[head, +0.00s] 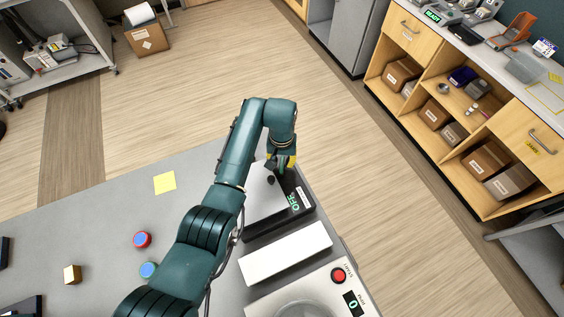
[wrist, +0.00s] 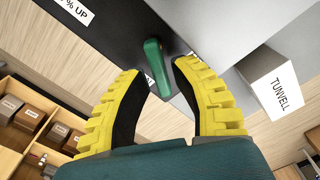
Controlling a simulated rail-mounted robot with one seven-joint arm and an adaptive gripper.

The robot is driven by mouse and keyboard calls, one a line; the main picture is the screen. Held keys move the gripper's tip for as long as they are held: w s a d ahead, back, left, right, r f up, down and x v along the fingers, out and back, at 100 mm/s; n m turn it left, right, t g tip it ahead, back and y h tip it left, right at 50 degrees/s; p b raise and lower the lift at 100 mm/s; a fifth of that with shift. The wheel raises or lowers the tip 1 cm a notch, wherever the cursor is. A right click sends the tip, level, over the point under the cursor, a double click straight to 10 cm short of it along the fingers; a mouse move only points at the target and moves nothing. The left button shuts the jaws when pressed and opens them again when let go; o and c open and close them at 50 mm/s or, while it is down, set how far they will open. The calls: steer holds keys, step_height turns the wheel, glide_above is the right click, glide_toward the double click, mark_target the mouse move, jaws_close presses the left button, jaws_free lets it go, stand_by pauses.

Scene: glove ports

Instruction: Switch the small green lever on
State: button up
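The small green lever (wrist: 154,68) sticks out from a dark panel (wrist: 105,30) in the wrist view. It hangs between my two yellow fingers with black pads. My gripper (wrist: 157,84) is open, with one fingertip on each side of the lever; I cannot tell whether either touches it. In the head view my gripper (head: 281,163) is at the far end of a black box (head: 300,214) with a pale top. The lever is hidden in the head view.
A white block (head: 285,254) and a device with a red button (head: 338,275) stand nearer on the grey table. A white block marked TUNVELL (wrist: 278,88) is close on the right in the wrist view. Wooden shelves (head: 470,100) stand across the floor.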

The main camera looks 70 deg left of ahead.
steer(key=shift+f, duration=0.6)
jaws_close()
steer(key=shift+m, duration=0.3)
steer(key=m+p, duration=0.1)
steer(key=m, duration=0.2)
steer(key=d+m+p, duration=0.1)
steer(key=m, duration=0.1)
steer(key=shift+w+m+p, duration=0.3)
steer(key=shift+w+p, duration=0.05)
steer(key=shift+w, duration=0.05)
steer(key=m, duration=0.2)
steer(key=m+p, duration=0.1)
steer(key=m, duration=0.2)
steer(key=shift+w+d+m+p, duration=0.15)
steer(key=shift+d+m+p, duration=0.15)
steer(key=shift+d, duration=0.1)
steer(key=shift+f, duration=0.1)
